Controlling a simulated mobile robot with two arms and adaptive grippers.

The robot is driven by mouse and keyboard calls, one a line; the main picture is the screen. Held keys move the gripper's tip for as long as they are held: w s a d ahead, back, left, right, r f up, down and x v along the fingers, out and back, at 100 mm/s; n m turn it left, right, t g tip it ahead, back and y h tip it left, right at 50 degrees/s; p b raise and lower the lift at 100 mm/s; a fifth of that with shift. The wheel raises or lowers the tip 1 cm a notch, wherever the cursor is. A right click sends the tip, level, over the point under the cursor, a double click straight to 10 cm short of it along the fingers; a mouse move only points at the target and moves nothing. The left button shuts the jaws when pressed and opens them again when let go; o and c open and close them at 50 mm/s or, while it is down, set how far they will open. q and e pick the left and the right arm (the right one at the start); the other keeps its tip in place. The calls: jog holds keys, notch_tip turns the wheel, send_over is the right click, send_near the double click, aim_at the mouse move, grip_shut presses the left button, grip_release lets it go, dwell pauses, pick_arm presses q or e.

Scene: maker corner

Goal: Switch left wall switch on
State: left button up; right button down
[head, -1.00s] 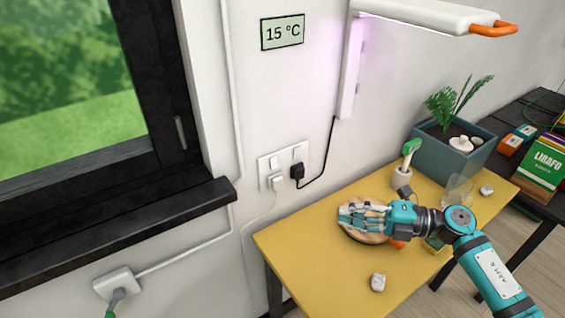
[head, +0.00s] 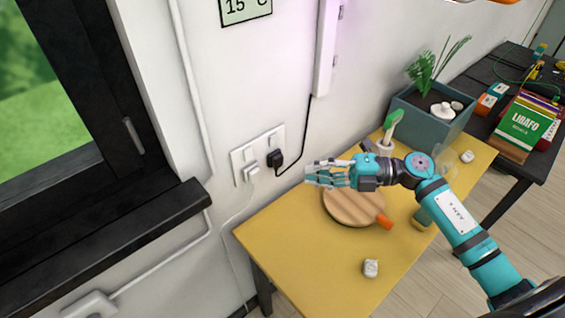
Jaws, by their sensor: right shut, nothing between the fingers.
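A white wall plate (head: 237,166) is on the wall above the yellow table. It has two white rocker switches at the top, with plugs below them. The left wall switch (head: 247,153) is above a white plug (head: 251,171). The right wall switch (head: 271,142) is above a black plug (head: 276,159). Whether either switch is on is too small to tell. My right gripper (head: 309,175) is shut and empty, above the table to the right of the plate, apart from it, with its fingers pointing left. My left gripper is not in view.
A black cord (head: 305,130) rises from the black plug to a wall lamp's post (head: 325,55). The table (head: 300,250) holds a round wooden board (head: 350,205), a small white block (head: 371,268) and a planter (head: 428,123). A dark window sill (head: 110,240) juts out at left.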

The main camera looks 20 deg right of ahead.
aim_at(249, 154)
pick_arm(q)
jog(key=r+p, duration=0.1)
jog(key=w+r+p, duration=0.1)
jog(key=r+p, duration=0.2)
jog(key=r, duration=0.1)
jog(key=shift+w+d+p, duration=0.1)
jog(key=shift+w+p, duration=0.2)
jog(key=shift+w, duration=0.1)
pick_arm(e)
jog(key=w+a+f, duration=0.1)
jog(key=w+a, duration=0.6)
jog(key=a, duration=0.3)
jog(key=shift+w+f, duration=0.2)
jog(key=shift+w, duration=0.1)
jog(key=shift+a, duration=0.1)
jog(key=f+b, duration=0.1)
jog(key=b, duration=0.1)
jog(key=shift+w+b, duration=0.2)
jog(key=shift+b, duration=0.2)
jog(key=shift+a+r+p, duration=0.1)
jog(key=shift+r+p, duration=0.2)
jog(key=shift+r, duration=0.05)
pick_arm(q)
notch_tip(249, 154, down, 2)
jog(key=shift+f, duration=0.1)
